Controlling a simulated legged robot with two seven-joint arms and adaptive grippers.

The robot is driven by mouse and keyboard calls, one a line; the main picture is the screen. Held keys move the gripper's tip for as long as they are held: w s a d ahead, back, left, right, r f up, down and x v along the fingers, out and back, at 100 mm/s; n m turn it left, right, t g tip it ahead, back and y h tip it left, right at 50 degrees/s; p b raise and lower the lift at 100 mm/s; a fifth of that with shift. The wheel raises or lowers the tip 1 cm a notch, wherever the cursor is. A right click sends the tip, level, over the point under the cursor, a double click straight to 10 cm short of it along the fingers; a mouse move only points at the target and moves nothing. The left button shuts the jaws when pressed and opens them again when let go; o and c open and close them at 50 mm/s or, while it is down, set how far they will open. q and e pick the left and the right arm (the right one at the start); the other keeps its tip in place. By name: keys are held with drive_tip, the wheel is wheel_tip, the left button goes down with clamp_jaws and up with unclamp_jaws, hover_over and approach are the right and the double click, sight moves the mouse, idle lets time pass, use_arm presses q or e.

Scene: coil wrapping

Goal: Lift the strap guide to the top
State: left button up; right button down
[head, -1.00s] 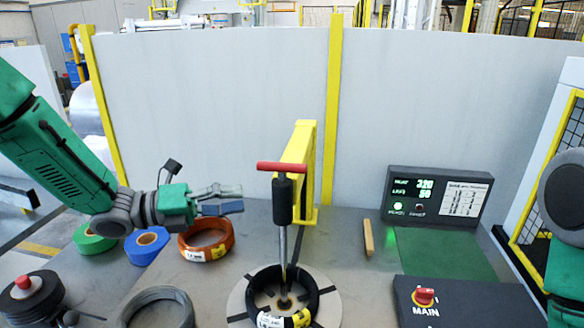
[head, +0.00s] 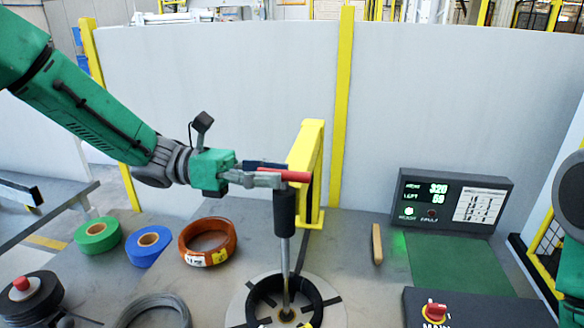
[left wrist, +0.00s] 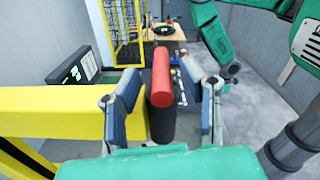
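The strap guide has a red crossbar handle (head: 296,175), a black grip (head: 284,212) and a thin metal rod (head: 285,262). It stands upright, its rod reaching down into the middle of the black coil (head: 257,292) on the round turntable (head: 237,310). My left gripper (head: 282,174) is at the red handle, its fingers on either side of it. In the left wrist view the red handle (left wrist: 161,85) lies between the open fingers (left wrist: 166,95), with a gap visible on both sides. My right gripper is out of view; only part of the right arm shows.
A yellow post (head: 310,170) stands close behind the guide. Green tape (head: 85,236), blue tape (head: 135,252) and an orange coil (head: 186,245) lie to the left. A wooden stick (head: 377,244), a display box (head: 413,215) and a red MAIN switch (head: 436,311) are to the right.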

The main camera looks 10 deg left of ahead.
use_arm(q)
drive_tip(key=shift+d, duration=1.45)
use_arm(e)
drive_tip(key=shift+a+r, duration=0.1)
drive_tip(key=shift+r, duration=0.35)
use_arm(q)
drive_tip(key=shift+a, duration=0.15)
